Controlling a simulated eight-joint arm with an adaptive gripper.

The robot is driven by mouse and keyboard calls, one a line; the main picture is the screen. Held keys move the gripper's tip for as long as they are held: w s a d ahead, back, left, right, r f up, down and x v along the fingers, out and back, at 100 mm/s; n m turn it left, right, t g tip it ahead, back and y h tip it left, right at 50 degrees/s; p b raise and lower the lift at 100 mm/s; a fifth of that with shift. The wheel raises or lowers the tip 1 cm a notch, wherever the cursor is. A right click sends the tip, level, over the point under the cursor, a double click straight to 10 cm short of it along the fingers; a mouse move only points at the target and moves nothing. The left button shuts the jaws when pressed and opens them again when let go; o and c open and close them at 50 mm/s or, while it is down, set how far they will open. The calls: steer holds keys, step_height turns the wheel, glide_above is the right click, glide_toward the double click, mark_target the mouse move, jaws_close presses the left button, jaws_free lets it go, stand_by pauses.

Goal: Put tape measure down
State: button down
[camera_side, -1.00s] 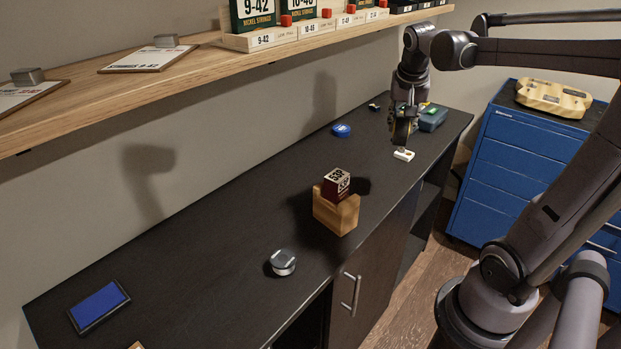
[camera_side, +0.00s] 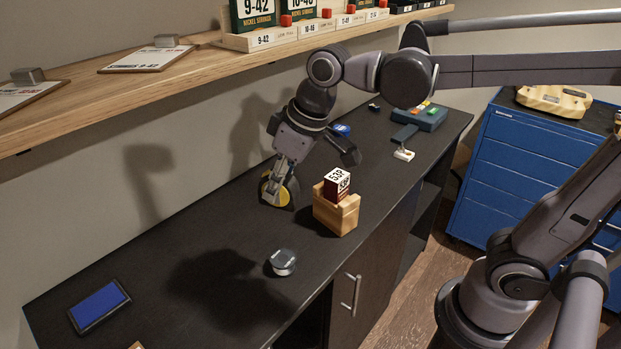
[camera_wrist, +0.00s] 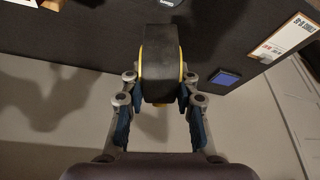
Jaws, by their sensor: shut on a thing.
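The tape measure (camera_side: 276,190) is black with a round yellow face. My gripper (camera_side: 283,172) is shut on it and holds it beside the wooden block holder, to its left in the side view. In the wrist view the tape measure (camera_wrist: 161,65) shows as a black body with yellow edges, between the two fingers of my gripper (camera_wrist: 162,95). I cannot tell from the side view whether its lower edge is clear of the dark bench top (camera_side: 200,245).
A wooden holder (camera_side: 336,213) with a dark red and white box (camera_side: 336,184) stands right of the tape measure. A round silver-lidded tin (camera_side: 283,262) and a blue pad (camera_side: 98,306) lie nearer. The wooden shelf (camera_side: 190,75) overhangs the back. The bench between pad and tin looks clear.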

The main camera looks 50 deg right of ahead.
steer(key=shift+n, duration=0.3)
steer(key=a+f, duration=0.8)
steer(key=a, duration=0.1)
steer(key=s+a+f, duration=0.1)
steer(key=a+f, duration=0.3)
steer(key=shift+a, duration=0.15)
steer(key=shift+f, duration=2)
steer(key=shift+f, duration=0.15)
steer(key=c, duration=1)
jaws_free()
